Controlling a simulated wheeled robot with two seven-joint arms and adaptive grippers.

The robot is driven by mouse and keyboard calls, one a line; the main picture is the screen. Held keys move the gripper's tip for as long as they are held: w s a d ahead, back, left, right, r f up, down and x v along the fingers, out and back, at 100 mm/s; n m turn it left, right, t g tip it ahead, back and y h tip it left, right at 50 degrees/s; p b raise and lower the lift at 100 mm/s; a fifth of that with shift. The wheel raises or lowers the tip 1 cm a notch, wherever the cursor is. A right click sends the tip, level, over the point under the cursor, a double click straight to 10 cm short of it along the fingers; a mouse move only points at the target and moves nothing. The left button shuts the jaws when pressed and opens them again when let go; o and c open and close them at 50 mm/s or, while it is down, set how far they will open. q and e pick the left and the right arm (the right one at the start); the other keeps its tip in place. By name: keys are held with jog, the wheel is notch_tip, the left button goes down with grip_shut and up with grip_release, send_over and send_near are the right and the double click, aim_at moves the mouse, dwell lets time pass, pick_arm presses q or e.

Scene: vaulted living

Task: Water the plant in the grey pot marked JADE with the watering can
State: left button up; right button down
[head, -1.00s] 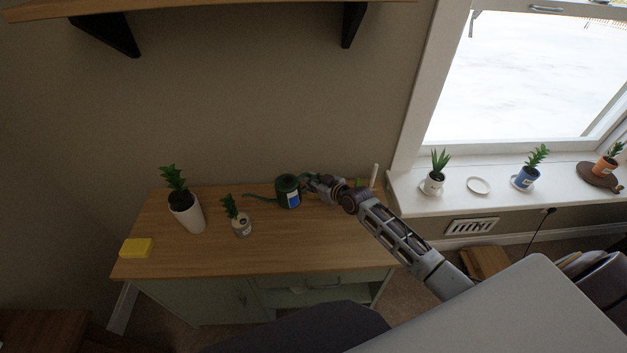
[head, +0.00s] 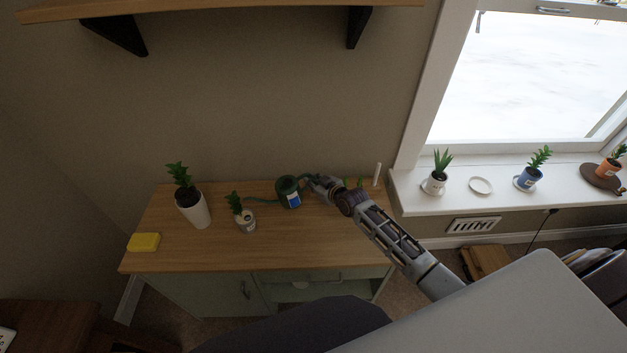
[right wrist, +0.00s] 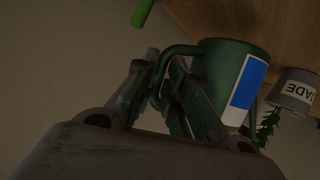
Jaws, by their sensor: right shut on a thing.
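The dark green watering can (head: 286,187) with a blue and white label is at the wooden cabinet top, its long spout pointing left. The spout's end is close to the plant in the small grey pot (head: 247,225). In the right wrist view the pot, marked JADE (right wrist: 296,90), appears at the right, beyond the can (right wrist: 228,62). My right gripper (head: 318,184) is shut on the can's handle, on the can's right side; its fingers (right wrist: 163,92) close around the handle. I cannot tell whether water is flowing. My left gripper is not in view.
A tall white pot with a plant (head: 195,211) and a yellow sponge (head: 144,242) are at the left of the cabinet top (head: 200,258). A white upright stick (head: 377,174) stands at its right. Several potted plants line the windowsill (head: 450,202). A shelf (head: 220,8) hangs above.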

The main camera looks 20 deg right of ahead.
jog(key=shift+s+a+n+h+p, duration=0.1)
jog(key=shift+a+n+h+p, duration=0.2)
jog(key=shift+a+p, duration=0.65)
jog(key=shift+a+r+n+h, duration=0.1)
jog(key=shift+r+n+h, duration=0.25)
jog(key=shift+r, duration=0.45)
jog(key=shift+a+r+n+h, duration=0.1)
jog(key=shift+r+n+h, duration=0.15)
jog(key=shift+r+n, duration=0.4)
jog(key=shift+n+t+h, duration=0.3)
jog(key=shift+n+h, duration=0.3)
jog(key=shift+h, duration=0.1)
jog(key=shift+s+a+r, duration=0.1)
jog(key=shift+a+r, duration=0.2)
jog(key=shift+r, duration=0.6)
jog(key=shift+a+r, duration=0.25)
jog(key=shift+r, duration=0.65)
jog(key=shift+s+a+r, duration=0.1)
jog(key=shift+a+r, duration=0.2)
jog(key=shift+r, duration=0.6)
jog(key=shift+s+a+r+n+h, duration=0.1)
jog(key=shift+a+r+n+h, duration=0.1)
jog(key=shift+a+r, duration=0.35)
jog(key=shift+a+r+n+h, duration=0.1)
jog(key=shift+a+r+n, duration=0.15)
jog(key=shift+r, duration=0.55)
jog(key=shift+d+f, duration=0.1)
jog(key=shift+f, duration=0.05)
